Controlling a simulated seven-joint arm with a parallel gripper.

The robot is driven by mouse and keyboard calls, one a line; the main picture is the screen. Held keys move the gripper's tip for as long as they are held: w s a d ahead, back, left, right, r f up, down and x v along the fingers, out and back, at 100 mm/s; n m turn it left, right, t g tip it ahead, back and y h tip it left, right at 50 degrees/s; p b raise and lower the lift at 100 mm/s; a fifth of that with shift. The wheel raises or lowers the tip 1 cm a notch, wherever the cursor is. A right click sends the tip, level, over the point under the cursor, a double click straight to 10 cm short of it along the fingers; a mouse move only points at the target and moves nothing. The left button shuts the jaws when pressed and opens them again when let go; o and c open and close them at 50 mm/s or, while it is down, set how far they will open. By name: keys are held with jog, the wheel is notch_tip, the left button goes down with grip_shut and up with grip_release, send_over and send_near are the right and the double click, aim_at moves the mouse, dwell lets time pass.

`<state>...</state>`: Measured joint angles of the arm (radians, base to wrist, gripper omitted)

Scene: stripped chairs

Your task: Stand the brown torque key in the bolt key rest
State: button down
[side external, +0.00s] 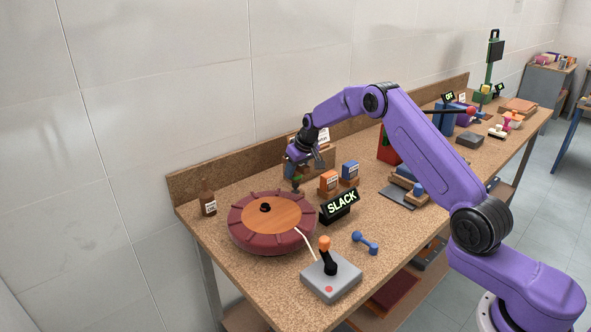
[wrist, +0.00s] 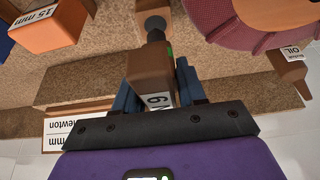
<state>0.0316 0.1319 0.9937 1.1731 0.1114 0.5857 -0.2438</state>
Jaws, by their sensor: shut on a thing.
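My gripper (wrist: 158,90) is shut on the brown torque key (wrist: 147,88), a brown block handle with a white label reading 6 and N.
Left is a round maroon seat (side external: 240,236) with a wooden centre, and an oil bottle (side external: 208,204). An orange block (side external: 328,181) and a blue block (side external: 349,172) stand right of my gripper. A SLACK sign (side external: 340,205) and a lever box (side external: 331,278) are in front.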

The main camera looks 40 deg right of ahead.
aim_at(296, 179)
jog(key=shift+f, duration=1.9)
jog(key=c, duration=0.6)
grip_release()
jog(key=shift+o, duration=0.2)
jog(key=v, duration=1.7)
jog(key=s+a+r+n+g+y, duration=0.1)
jog(key=s+a+r+n, duration=0.15)
jog(key=s+a, duration=0.65)
jog(key=s+a+n+g, duration=0.1)
jog(key=s+a+n, duration=0.3)
jog(key=s+a, duration=0.6)
jog(key=s+d+n+g, duration=0.1)
jog(key=s+d+n, duration=0.1)
jog(key=s, duration=1.2)
jog(key=s+d+f+n+g, duration=0.1)
jog(key=s+d+n, duration=0.2)
jog(key=s, duration=1.1)
jog(key=shift+f+n+h, duration=0.3)
jog(key=shift+n, duration=0.25)
